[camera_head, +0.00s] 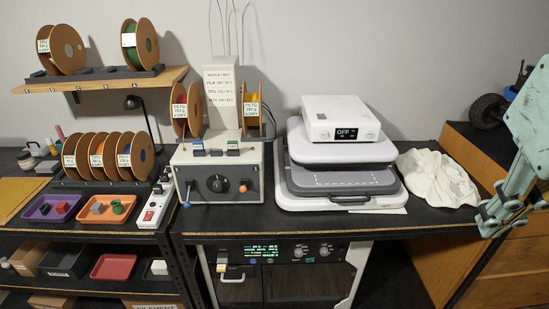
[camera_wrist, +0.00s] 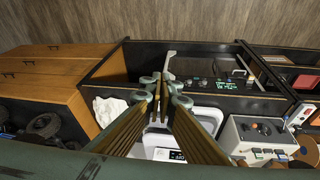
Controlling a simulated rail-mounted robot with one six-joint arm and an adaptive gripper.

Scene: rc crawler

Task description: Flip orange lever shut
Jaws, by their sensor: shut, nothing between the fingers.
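A grey control box (camera_head: 248,158) stands on the dark bench in the head view. An orange knob-like lever end (camera_head: 243,187) sits on its front, right of a round black dial (camera_head: 217,184). A blue-tipped lever (camera_head: 186,204) hangs at the box's left. I cannot tell the orange lever's exact angle. My gripper (camera_head: 492,220) is at the far right, well away from the box. In the wrist view my gripper's fingers (camera_wrist: 163,86) are together and empty. The control box (camera_wrist: 238,130) also shows there, at lower right; the orange lever is too small to read surely.
A white and grey heat press (camera_head: 340,155) with a display unit on top stands between box and gripper. A crumpled white cloth (camera_head: 437,177) lies right of it. Filament spools (camera_head: 187,108) stand behind the box. A power strip (camera_head: 152,210) and trays lie left.

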